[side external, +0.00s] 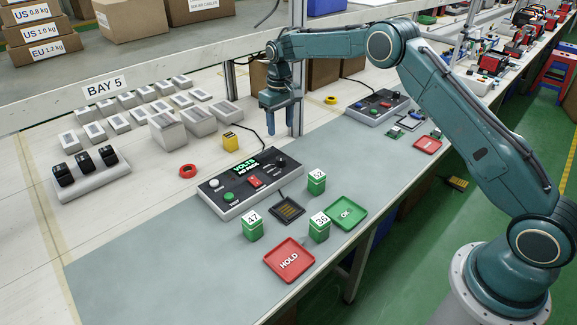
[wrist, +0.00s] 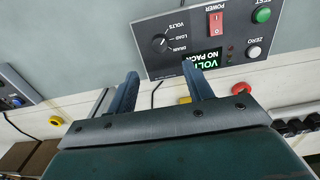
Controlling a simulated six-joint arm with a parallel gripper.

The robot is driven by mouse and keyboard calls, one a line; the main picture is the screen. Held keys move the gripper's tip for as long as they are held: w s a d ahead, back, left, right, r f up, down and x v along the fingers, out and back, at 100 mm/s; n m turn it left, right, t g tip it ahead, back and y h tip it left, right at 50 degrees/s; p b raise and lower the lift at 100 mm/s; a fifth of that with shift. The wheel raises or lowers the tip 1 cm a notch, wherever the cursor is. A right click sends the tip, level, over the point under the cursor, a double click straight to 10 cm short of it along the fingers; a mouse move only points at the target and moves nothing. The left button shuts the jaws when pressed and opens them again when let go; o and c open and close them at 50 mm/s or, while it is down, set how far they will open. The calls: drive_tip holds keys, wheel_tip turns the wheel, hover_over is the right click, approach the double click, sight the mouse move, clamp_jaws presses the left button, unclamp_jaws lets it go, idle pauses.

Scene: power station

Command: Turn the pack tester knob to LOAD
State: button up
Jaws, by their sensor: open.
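The pack tester (side external: 250,190) is a dark panel box on the bench. Its display (side external: 245,166) reads VOLTS, NO PACK. The black knob (wrist: 159,43) sits at one end of the panel in the wrist view, beside the labels VOLTS, LOAD and DRAIN. The knob also shows small in the side view (side external: 281,160). My gripper (side external: 283,118) is above the bench, just behind the tester's knob end. In the wrist view its two fingers (wrist: 160,74) are apart with nothing between them, clear of the knob.
The tester also has a red power switch (wrist: 215,23), a green button (wrist: 261,15) and a white button (wrist: 253,51). Green packs (side external: 252,230), a red HOLD tray (side external: 289,260) and a green OK tray (side external: 346,213) lie in front. A second control box (side external: 377,107) stands to the right.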

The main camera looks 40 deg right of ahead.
sight(281, 157)
wheel_tip(281, 157, down, 12)
drive_tip(key=shift+r, duration=0.2)
idle(0.4)
drive_tip(key=shift+c, duration=0.4)
drive_tip(key=c, duration=0.9)
drive_tip(key=shift+m, duration=0.4)
drive_tip(key=m, duration=0.4)
drive_tip(key=shift+m, duration=2)
drive_tip(key=shift+r, duration=0.1)
